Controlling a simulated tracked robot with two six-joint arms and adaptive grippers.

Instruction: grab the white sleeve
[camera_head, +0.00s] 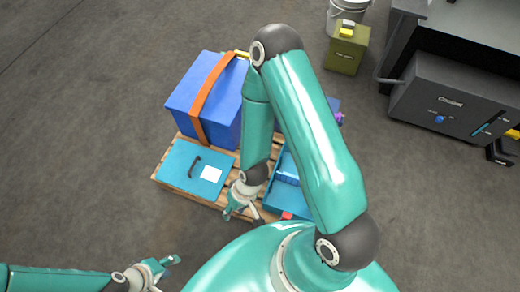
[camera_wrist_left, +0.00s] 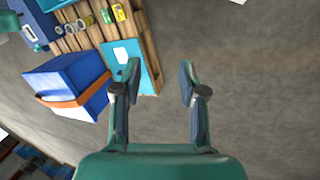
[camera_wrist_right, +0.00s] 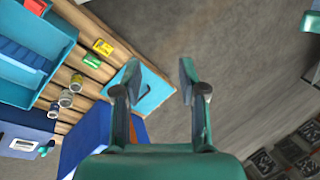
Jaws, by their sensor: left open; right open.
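Several small ring-shaped cylinders stand in a row on the wooden pallet in the left wrist view (camera_wrist_left: 90,18) and the right wrist view (camera_wrist_right: 67,98). They look pale grey to yellowish, and I cannot tell which, if any, is the white sleeve. In the head view my right arm hides that area. My right gripper (camera_head: 243,206) is open and empty above the pallet's front edge, beside the flat teal case (camera_head: 180,168); it also shows in its wrist view (camera_wrist_right: 160,70). My left gripper (camera_head: 155,271) is open and empty over the floor, in front of the pallet.
A blue box with an orange strap (camera_head: 225,100) stands at the back of the pallet (camera_head: 215,197). A teal tray (camera_head: 283,201) lies at its right. Yellow and green small blocks (camera_wrist_right: 98,53) lie near the cylinders. A dark grey cabinet (camera_head: 450,98) stands far right.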

